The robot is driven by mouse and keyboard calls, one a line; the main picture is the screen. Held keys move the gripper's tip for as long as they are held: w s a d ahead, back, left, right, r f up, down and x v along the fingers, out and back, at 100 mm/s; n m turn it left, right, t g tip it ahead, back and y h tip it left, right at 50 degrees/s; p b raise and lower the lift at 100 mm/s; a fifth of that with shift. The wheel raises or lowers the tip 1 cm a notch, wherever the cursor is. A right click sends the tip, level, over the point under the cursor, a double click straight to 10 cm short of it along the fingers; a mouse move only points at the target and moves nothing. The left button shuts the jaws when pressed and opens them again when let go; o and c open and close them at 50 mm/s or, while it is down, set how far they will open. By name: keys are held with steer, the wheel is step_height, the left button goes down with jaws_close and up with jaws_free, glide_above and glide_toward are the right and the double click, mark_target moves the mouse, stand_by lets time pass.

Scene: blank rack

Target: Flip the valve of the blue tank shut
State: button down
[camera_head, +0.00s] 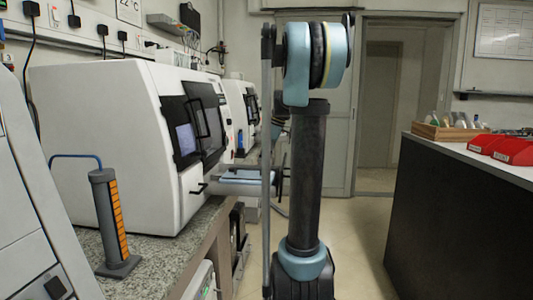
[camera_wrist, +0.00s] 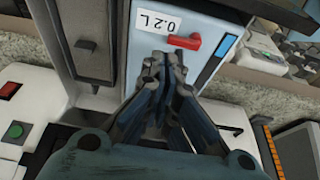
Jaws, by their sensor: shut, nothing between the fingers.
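The blue tank (camera_wrist: 150,18) shows in the wrist view as a pale blue box with a white "0.2 L" label and a dark blue vertical strip. Its red valve handle (camera_wrist: 186,42) lies roughly crosswise in the picture, on the tank's face beside the label. My gripper (camera_wrist: 165,62) is shut and empty, its fingertips just below the red handle in the picture. Whether they touch the handle or the tank cannot be told. In the head view my arm hides part of the scene, and I cannot clearly make out the tank or valve.
White machines (camera_head: 115,140) stand on a speckled counter at the left. A grey stand with orange slots (camera_head: 113,215) is near its front edge. A dark bench (camera_head: 460,220) with red bins (camera_head: 515,151) and a wooden tray (camera_head: 450,132) stands at the right.

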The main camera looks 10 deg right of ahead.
steer(key=shift+x, duration=1.6)
steer(key=shift+d, duration=0.2)
steer(key=shift+m, duration=0.3)
